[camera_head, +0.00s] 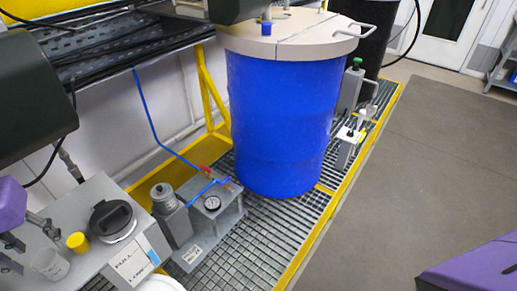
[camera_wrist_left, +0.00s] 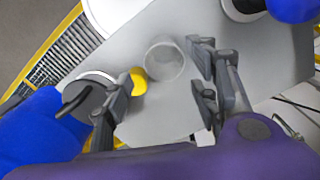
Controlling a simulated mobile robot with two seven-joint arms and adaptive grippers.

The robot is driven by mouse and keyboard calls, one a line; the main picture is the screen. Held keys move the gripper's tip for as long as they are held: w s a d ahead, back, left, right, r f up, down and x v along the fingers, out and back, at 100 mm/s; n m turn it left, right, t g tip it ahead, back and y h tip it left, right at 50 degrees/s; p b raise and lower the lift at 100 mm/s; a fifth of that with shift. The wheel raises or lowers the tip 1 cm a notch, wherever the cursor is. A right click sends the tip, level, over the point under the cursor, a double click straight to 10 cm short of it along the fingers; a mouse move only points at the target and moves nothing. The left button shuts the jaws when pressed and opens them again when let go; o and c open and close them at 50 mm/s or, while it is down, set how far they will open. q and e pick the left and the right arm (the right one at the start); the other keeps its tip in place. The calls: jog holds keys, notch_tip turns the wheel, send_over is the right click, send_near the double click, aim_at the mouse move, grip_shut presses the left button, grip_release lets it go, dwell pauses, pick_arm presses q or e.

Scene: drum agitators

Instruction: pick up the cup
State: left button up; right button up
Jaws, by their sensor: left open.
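The cup is a small clear, greyish cup (camera_head: 50,263) on a light grey surface (camera_head: 85,205) at the lower left of the head view. In the left wrist view the cup (camera_wrist_left: 164,60) lies just beyond and between my open fingers. My left gripper (camera_wrist_left: 160,85) is open, with nothing held between its dark fingers. It shows at the left edge of the head view (camera_head: 10,254), partly cut off, close beside the cup. My right gripper's fingers are not visible.
A yellow cap (camera_head: 78,242) stands right beside the cup, with a black-lidded container (camera_head: 113,220) beyond it. A gauge unit (camera_head: 214,208) and a large blue drum (camera_head: 280,120) stand on the grating. Open floor (camera_head: 425,170) lies to the right.

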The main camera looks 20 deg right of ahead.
aim_at(52, 265)
pick_arm(q)
jog(key=shift+s+f, duration=0.3)
jog(key=shift+f, duration=0.35)
notch_tip(52, 265, down, 5)
jog(key=shift+w+r+p, duration=0.1)
jog(key=shift+p, duration=0.5)
jog(key=c, duration=0.8)
